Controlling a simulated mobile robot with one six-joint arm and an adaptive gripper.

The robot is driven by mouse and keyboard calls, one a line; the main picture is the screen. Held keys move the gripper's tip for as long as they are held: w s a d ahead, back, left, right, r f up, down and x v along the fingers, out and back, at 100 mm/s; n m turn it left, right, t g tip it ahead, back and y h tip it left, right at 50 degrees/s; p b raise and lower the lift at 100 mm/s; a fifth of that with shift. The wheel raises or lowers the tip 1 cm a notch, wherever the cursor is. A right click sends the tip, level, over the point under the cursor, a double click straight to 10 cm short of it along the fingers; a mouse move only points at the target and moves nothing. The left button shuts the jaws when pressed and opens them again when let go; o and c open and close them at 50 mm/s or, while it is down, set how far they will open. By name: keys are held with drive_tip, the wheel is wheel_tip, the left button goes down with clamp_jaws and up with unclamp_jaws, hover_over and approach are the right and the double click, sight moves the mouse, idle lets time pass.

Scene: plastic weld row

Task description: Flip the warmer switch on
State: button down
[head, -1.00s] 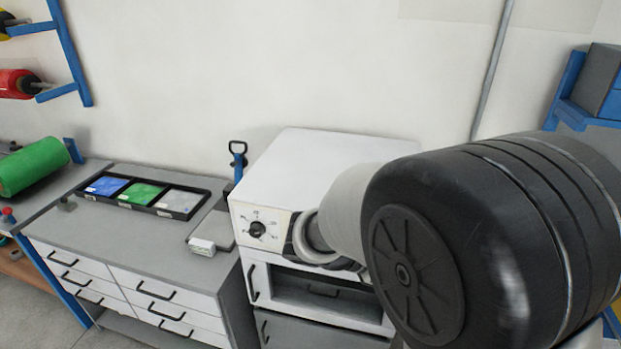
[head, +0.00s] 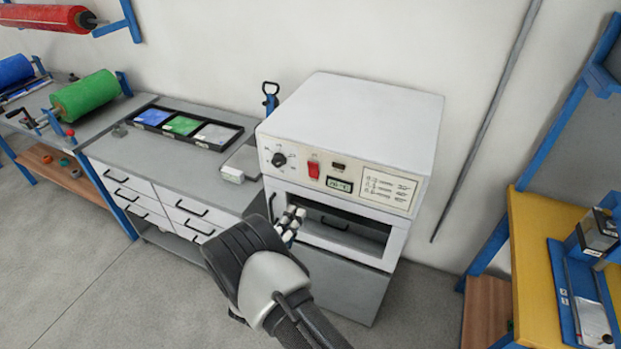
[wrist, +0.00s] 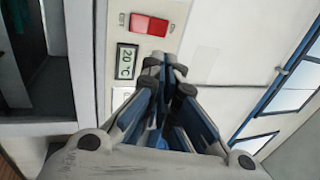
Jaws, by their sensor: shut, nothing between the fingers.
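The warmer (head: 350,110) is a white box with a control panel and an open-fronted bay. Its red rocker switch (head: 314,168) sits between a black dial (head: 279,159) and a small display (head: 339,184). In the wrist view the switch (wrist: 149,24) is near the top with OFF lettering beside it; I cannot tell which way it is tipped. The display (wrist: 126,62) there reads 20 °C. My gripper (head: 291,220) is shut and empty, below the panel in front of the bay. In the wrist view its fingertips (wrist: 165,66) appear below the switch, apart from it.
A grey drawer bench (head: 165,168) with a black tray (head: 155,116) of blue, green and pale material stands left. A small white block (head: 232,175) lies near the warmer. A yellow-topped bench (head: 535,240) is at right. Open floor lies between.

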sight(317, 167)
drive_tip(key=shift+s+a+f, duration=0.1)
drive_tip(key=shift+a+f, duration=0.1)
drive_tip(key=shift+a, duration=0.1)
drive_tip(key=b+x, duration=0.2)
drive_tip(key=x, duration=1.1)
drive_tip(key=shift+w+d+r, duration=0.1)
drive_tip(key=shift+w, duration=0.4)
drive_tip(key=shift+r, duration=0.1)
